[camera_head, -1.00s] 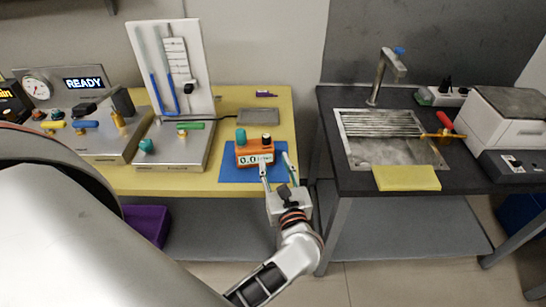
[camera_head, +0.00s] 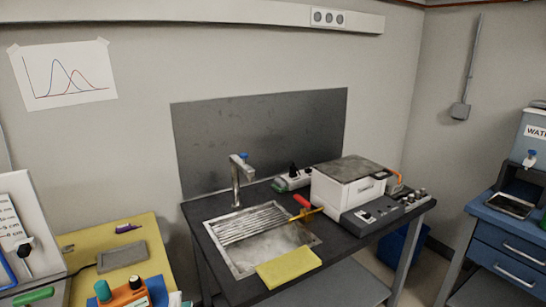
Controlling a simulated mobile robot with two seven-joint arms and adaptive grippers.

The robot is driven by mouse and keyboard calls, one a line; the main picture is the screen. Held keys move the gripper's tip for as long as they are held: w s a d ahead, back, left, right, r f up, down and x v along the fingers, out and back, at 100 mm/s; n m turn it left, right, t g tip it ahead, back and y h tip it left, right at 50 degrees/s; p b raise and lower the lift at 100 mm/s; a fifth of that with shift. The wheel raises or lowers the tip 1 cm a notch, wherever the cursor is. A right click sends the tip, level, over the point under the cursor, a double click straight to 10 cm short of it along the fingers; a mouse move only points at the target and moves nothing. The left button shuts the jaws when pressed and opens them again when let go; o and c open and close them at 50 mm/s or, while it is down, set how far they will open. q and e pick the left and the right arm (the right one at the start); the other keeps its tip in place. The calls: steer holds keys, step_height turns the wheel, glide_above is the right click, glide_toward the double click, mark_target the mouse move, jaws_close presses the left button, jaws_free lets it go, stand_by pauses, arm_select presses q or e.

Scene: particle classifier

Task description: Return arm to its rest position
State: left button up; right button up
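Only a small pale and teal tip of my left gripper (camera_head: 178,299) shows at the bottom edge of the head view, right beside the orange device (camera_head: 128,296). The rest of this gripper and its arm are out of the picture, so its opening cannot be told. My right gripper is not in view. The orange device, with a teal knob, is cut off by the bottom edge and sits on the yellow table (camera_head: 150,257).
A dark bench (camera_head: 350,243) holds a sink (camera_head: 240,268), a faucet (camera_head: 236,180), a yellow sponge or cloth (camera_head: 288,267) and a white box machine (camera_head: 345,188). A blue drawer cabinet (camera_head: 512,245) stands at right. Floor shows between bench and cabinet.

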arm_select(q)
steer(key=s+d+f+m+g+h, duration=0.25)
steer(key=d+f+m+h, duration=0.35)
steer(key=m, duration=0.6)
steer(key=s+a+f+m+g, duration=0.2)
steer(key=s+f+m+g, duration=0.2)
steer(key=f, duration=0.5)
steer(key=s+a+f+m+g, duration=0.3)
steer(key=s+f+m+g, duration=0.1)
steer(key=s+f+m, duration=0.4)
step_height(320, 180, down, 2)
steer(key=m, duration=0.2)
steer(key=shift+m, duration=0.3)
